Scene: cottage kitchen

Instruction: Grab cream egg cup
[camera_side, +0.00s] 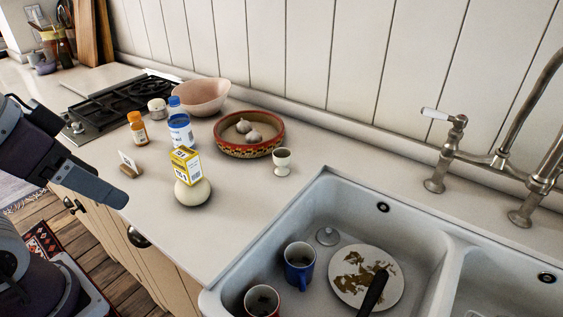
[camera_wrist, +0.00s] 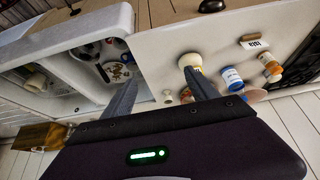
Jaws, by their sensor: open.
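The cream egg cup (camera_side: 282,161) stands upright on the counter, just right of a patterned bowl and behind the sink's left corner. It also shows small in the wrist view (camera_wrist: 168,96), between the two fingers and well beyond them. My gripper (camera_wrist: 158,78) is open and empty, its two fingers spread apart. In the side view my gripper (camera_side: 118,199) is at the left, over the counter's front edge, far from the egg cup.
A blue-capped bottle (camera_side: 179,127), an orange bottle (camera_side: 138,129), a card holder (camera_side: 130,167), a patterned bowl (camera_side: 221,146) with garlic, and a pink bowl (camera_side: 202,97) stand around. The sink (camera_side: 333,208) holds mugs and a dirty plate.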

